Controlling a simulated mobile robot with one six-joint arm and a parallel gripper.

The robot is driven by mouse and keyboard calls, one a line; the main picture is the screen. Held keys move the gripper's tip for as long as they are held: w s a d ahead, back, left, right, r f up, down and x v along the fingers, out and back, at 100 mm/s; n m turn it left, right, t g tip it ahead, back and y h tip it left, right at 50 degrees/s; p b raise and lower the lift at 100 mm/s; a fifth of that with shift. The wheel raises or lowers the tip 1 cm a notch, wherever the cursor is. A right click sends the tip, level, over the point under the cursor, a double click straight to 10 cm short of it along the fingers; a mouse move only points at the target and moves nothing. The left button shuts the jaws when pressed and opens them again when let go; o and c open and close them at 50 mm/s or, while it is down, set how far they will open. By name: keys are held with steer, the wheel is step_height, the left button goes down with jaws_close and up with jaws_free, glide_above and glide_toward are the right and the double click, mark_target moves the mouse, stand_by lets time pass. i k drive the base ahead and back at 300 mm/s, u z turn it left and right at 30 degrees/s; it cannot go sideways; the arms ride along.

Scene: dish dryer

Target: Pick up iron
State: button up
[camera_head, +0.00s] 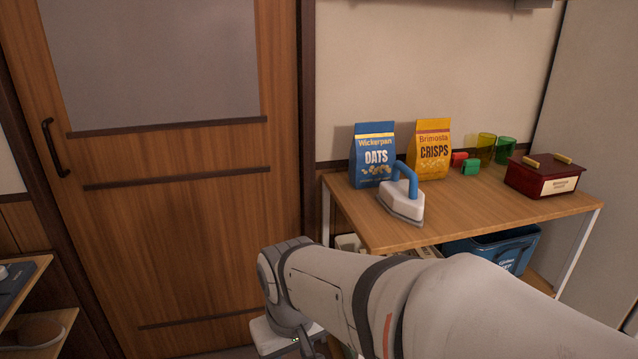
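The iron (402,198) has a white body, a grey soleplate and a blue handle (405,178). It stands near the front left of the wooden table (485,212), just in front of the blue oats bag. My arm reaches across the lower part of the view, below and in front of the table. Its wrist end is low at the left of the table, apart from the iron. The fingers of my gripper are not in view, cut off or hidden at the bottom edge.
A blue oats bag (373,155) and a yellow crisps bag (433,150) stand behind the iron. Red and green blocks, yellow (486,148) and green (505,150) cups and a dark red box (543,178) are farther right. A blue bin (497,248) is under the tabletop. A wooden door is left.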

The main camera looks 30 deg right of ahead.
mark_target(403, 199)
steer(key=z, duration=0.1)
steer(key=k, duration=0.85)
steer(key=z, duration=0.65)
steer(key=i, duration=1.15)
steer(key=z, duration=0.05)
